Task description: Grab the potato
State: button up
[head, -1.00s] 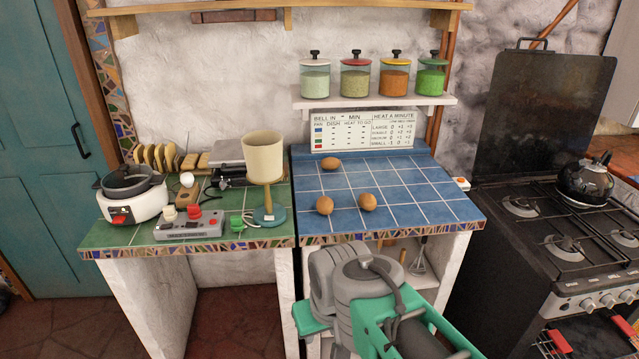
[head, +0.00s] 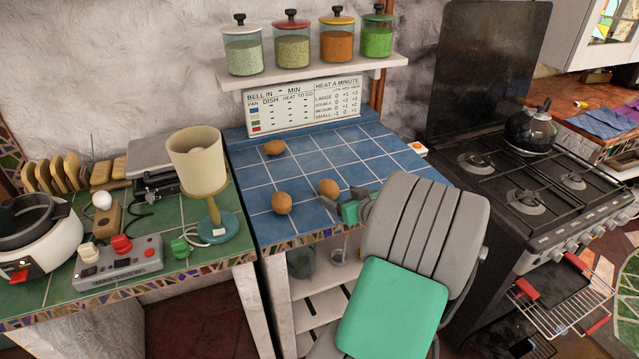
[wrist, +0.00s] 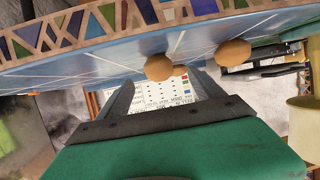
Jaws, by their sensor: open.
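Three brown, rounded potatoes lie on the blue tiled counter (head: 254,208). One potato (head: 328,187) is at the front right, one (head: 281,203) at the front left, and one (head: 274,147) farther back. My gripper (head: 338,200) is open and empty at the counter's front, just in front of the front-right potato. In the wrist view, which looks upside down, that potato (wrist: 158,67) shows between and beyond my fingertips (wrist: 165,82). The front-left potato (wrist: 233,53) shows to the right there. The back potato is not clear in the wrist view.
A cream-shaded lamp (head: 197,160) stands on the green counter at left, near a control box (head: 118,260) and a white cooker (head: 40,238). A shelf (head: 310,73) with jars hangs behind. A stove (head: 490,185) stands at right. The blue counter's right half is mostly clear.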

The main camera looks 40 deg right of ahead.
aim_at(329, 188)
jog(key=x, duration=0.2)
jog(key=p+x, duration=0.1)
jog(key=x, duration=0.2)
jog(key=p+x, duration=0.1)
jog(key=x, duration=0.1)
jog(key=shift+w+d+r, duration=0.15)
jog(key=shift+w+d, duration=0.05)
jog(key=shift+w, duration=0.3)
jog(key=shift+s, duration=0.1)
jog(key=shift+c, duration=0.4)
jog(key=c, duration=1.5)
